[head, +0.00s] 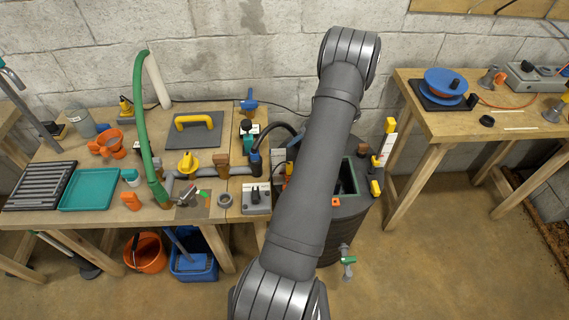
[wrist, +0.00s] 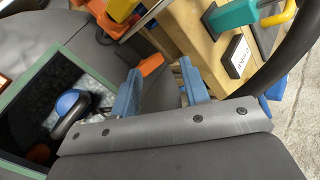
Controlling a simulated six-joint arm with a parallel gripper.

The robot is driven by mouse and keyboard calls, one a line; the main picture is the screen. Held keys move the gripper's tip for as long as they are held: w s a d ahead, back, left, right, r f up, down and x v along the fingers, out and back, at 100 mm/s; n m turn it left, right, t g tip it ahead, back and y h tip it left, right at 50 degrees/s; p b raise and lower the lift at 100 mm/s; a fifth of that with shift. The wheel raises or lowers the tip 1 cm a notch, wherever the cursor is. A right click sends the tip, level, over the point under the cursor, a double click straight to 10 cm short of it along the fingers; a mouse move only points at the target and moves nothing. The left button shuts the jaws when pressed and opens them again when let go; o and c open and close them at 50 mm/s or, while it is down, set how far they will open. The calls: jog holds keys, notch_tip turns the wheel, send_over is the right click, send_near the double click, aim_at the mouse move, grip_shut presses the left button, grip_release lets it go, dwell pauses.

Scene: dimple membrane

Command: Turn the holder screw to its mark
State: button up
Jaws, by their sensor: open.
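My gripper (wrist: 160,70) is open in the wrist view, with its two blue fingers apart and pointing up the picture. A small orange piece (wrist: 150,64) shows between and just beyond the fingertips; it may be the holder screw, but I cannot tell for sure. No contact with it is clear. Its mark cannot be made out. In the head view a small orange piece (head: 289,168) shows beside my arm at the dark barrel (head: 345,228). My arm hides the gripper and part of the barrel there.
A blue-topped knob (wrist: 68,102) stands at the green-rimmed opening (wrist: 38,82) left of the fingers. A black hose (wrist: 300,40) curves close on the right. The left bench (head: 100,145) is crowded with tools. A second bench (head: 430,90) stands right.

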jog(key=s+d+f+m+t+y, duration=0.1)
jog(key=d+f+m+t+y, duration=0.4)
jog(key=m, duration=1.1)
jog(key=shift+g+h, duration=0.5)
jog(key=shift+g, duration=0.2)
jog(key=x, duration=1.1)
jog(key=shift+a+f, duration=0.1)
jog(key=shift+f, duration=0.35)
